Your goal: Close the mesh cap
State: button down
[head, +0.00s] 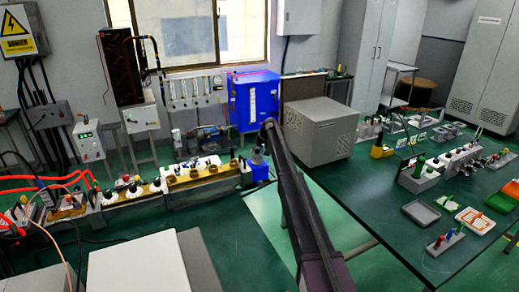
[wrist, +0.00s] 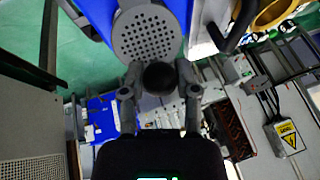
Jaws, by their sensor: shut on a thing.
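The mesh cap (wrist: 148,35) is a grey round plate with many small holes, at the top middle of the wrist view. A dark round knob (wrist: 160,78) sits at the cap's near edge. My gripper (wrist: 160,72) has its two fingers on either side of this knob and is shut on it. A blue body (wrist: 178,8) shows behind the cap. In the head view my gripper (head: 259,153) is small, just above a blue block (head: 259,172) at the right end of the bench row. The cap cannot be made out there, and its tilt is unclear.
A long row of yellow-topped apparatus (head: 205,172) runs left from the blue block. A blue cabinet (head: 254,100) and a grey box (head: 320,130) stand behind. A green table (head: 400,190) with small parts is at right. Open floor (head: 270,220) lies in front.

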jog(key=shift+w+a+f+g, duration=0.25)
jog(key=shift+g, duration=0.25)
jog(key=shift+c, duration=1.8)
grip_release()
jog(key=shift+d, duration=0.1)
